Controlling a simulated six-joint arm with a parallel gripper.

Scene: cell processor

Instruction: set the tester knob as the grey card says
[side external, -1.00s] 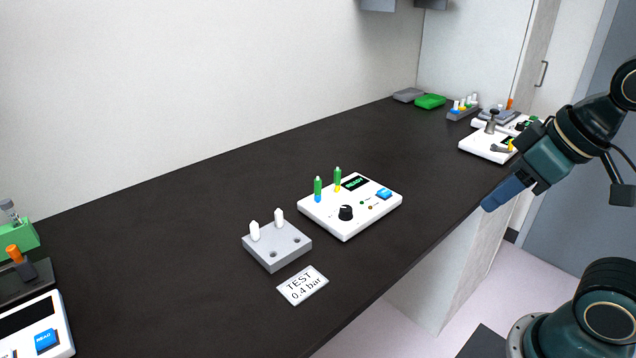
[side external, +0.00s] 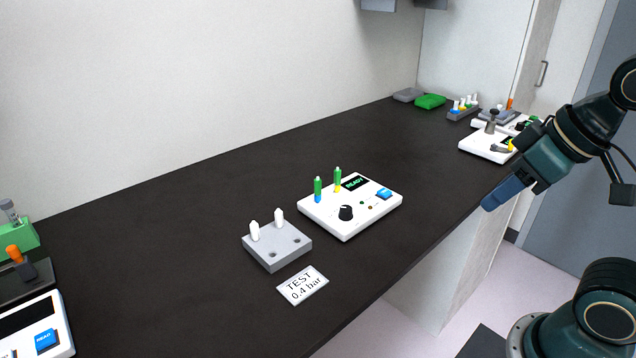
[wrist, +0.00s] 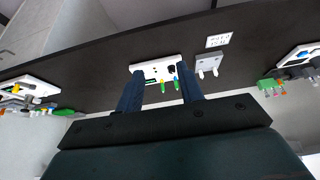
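The tester (side external: 337,221) is a white box on the dark bench. It has a black knob (side external: 345,213), a blue button (side external: 384,194) and a small display (side external: 355,183) that seems to read READY in green. Two green-topped plugs stand at its back edge. The pale grey card (side external: 302,286) lies in front of it and reads "TEST 0.4 bar". My gripper (side external: 491,203) is to the right of the tester, off the bench's front edge and well apart from the knob. In the wrist view my gripper (wrist: 158,92) has its fingers spread, with nothing between them. The knob's pointer is too small to read.
A grey block (side external: 272,262) with two white pegs stands left of the tester, near the card. Another white device (side external: 486,146) and a peg rack (side external: 462,111) are at the far right. A white device with a READ button (side external: 46,340) is at the near left. The bench behind the tester is clear.

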